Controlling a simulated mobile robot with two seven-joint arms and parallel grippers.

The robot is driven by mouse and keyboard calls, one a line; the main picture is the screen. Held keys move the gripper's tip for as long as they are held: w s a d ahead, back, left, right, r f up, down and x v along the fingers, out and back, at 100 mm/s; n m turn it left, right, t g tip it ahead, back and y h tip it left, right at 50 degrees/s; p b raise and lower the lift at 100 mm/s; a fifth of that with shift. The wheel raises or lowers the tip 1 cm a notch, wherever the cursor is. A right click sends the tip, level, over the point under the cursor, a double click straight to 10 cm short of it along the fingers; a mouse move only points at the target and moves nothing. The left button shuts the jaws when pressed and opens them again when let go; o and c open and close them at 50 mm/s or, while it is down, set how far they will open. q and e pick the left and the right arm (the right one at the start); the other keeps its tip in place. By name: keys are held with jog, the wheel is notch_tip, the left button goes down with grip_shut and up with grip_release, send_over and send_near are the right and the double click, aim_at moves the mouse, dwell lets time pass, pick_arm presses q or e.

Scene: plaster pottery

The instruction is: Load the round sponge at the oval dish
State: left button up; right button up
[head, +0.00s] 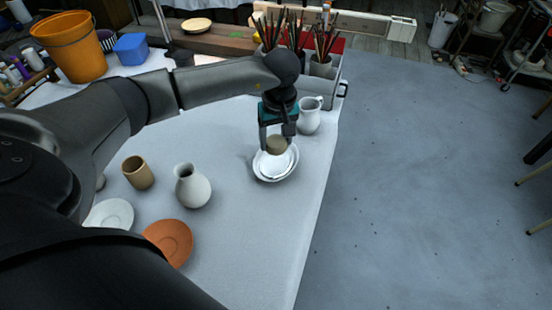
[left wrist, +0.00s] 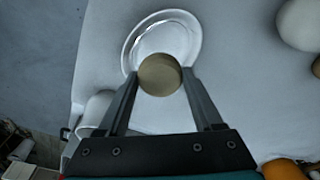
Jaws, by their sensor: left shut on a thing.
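The round sponge (head: 276,145) is a small tan disc held between the fingers of my left gripper (head: 277,137). It also shows in the left wrist view (left wrist: 160,75), with the gripper's two fingertips (left wrist: 160,84) against its sides. The oval dish (head: 262,172) is white with a raised rim and lies on the table below the sponge. In the left wrist view the dish (left wrist: 193,36) is just beyond the sponge, which overlaps its near edge. The frames do not clearly show whether sponge and dish touch. My right gripper is not in view.
A white pitcher (head: 309,115) stands close behind the dish. A white vase (head: 192,187), a tan cup (head: 138,172), a terracotta plate (head: 169,241) and a white plate (head: 110,214) stand to the left. The table's right edge is near the dish; front cloth is clear.

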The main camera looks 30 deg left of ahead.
aim_at(276, 140)
pick_arm(q)
jog(key=shift+r, duration=0.15)
jog(key=shift+r+p, duration=1.45)
jog(key=shift+r, duration=0.5)
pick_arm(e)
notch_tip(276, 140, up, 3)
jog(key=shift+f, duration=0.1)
pick_arm(q)
jog(key=shift+f, duration=0.1)
jog(key=s+d+r+m+h, duration=0.1)
jog(key=s+d+r+m, duration=0.9)
jog(key=s+d+r, duration=0.1)
jog(key=shift+d+r+t, duration=0.3)
jog(key=shift+d+r, duration=0.2)
jog(key=shift+r, duration=0.4)
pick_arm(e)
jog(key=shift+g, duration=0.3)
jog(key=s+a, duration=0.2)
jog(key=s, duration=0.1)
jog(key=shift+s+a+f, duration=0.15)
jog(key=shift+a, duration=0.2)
